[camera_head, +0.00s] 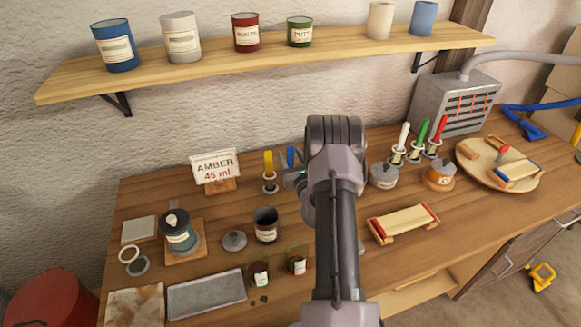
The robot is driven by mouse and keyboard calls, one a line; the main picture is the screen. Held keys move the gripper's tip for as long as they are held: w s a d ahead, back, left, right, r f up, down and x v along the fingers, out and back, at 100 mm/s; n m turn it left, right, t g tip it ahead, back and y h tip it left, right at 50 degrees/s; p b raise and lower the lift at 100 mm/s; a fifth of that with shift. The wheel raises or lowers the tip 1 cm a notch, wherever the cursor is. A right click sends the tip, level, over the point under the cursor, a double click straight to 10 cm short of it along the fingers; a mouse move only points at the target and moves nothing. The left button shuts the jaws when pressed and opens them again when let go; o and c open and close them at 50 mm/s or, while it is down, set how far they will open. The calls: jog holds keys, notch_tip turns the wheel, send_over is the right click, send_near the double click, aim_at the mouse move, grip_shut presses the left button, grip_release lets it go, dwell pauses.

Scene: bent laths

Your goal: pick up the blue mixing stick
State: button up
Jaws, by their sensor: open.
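The blue mixing stick (291,157) stands upright at the back of the workbench, just right of the yellow stick (268,162) in its small holder. Only its upper part shows; its lower end and any holder are hidden behind my gripper. My gripper (293,178) is at the left side of my wrist, in front of the blue stick in the picture. It is open, and I see nothing held in it. Its fingers are mostly hidden by my arm, and I cannot tell whether they touch the stick.
White, green and red sticks (439,128) stand right of my arm, by lidded pots (383,175). A sign reading "AMBER 45 ml" (215,167) stands left of the yellow stick. A dark open can (265,224) is in front. A shelf (270,58) of cans hangs above.

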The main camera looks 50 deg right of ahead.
grip_shut()
